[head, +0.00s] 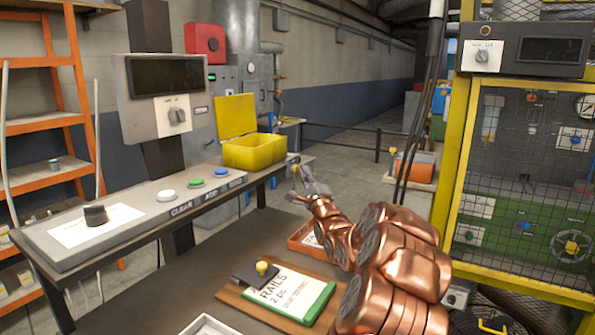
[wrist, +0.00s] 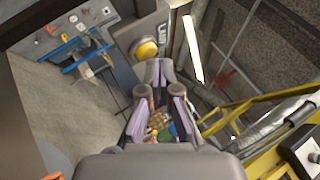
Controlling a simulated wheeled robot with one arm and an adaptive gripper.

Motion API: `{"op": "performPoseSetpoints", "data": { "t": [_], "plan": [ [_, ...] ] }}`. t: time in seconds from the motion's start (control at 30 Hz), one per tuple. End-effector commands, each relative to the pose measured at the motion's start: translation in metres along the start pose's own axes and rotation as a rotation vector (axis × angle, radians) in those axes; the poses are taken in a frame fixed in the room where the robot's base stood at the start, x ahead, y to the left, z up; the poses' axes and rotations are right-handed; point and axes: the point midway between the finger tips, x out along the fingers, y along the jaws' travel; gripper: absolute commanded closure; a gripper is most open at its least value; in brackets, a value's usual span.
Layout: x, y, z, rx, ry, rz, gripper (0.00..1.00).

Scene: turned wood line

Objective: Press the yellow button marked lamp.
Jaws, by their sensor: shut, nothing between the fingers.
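The yellow button (wrist: 147,48) shows in the wrist view as a round dome on a grey panel. A white label reading LAMP (wrist: 165,36) is beside it. My gripper (wrist: 159,70) is shut and empty. Its fingertips are just below the button in the wrist picture; I cannot tell whether they touch it. In the head view my gripper (head: 308,181) is at the end of my copper-coloured arm, near the far right end of the grey console (head: 65,246). I cannot clearly make out the yellow button in that view.
A bench in front holds a RAILS card (head: 288,292). A yellow-framed mesh cage (head: 520,190) stands right.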

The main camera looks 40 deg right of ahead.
Motion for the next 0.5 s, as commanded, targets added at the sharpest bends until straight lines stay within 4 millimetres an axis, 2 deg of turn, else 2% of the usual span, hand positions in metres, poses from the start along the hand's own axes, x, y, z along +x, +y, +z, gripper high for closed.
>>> {"op": "performPoseSetpoints", "data": {
  "t": [0.5],
  "plan": [
    [-0.03, -0.023, -0.023, -0.001, 0.003, -0.003, 1.0]
  ]
}}
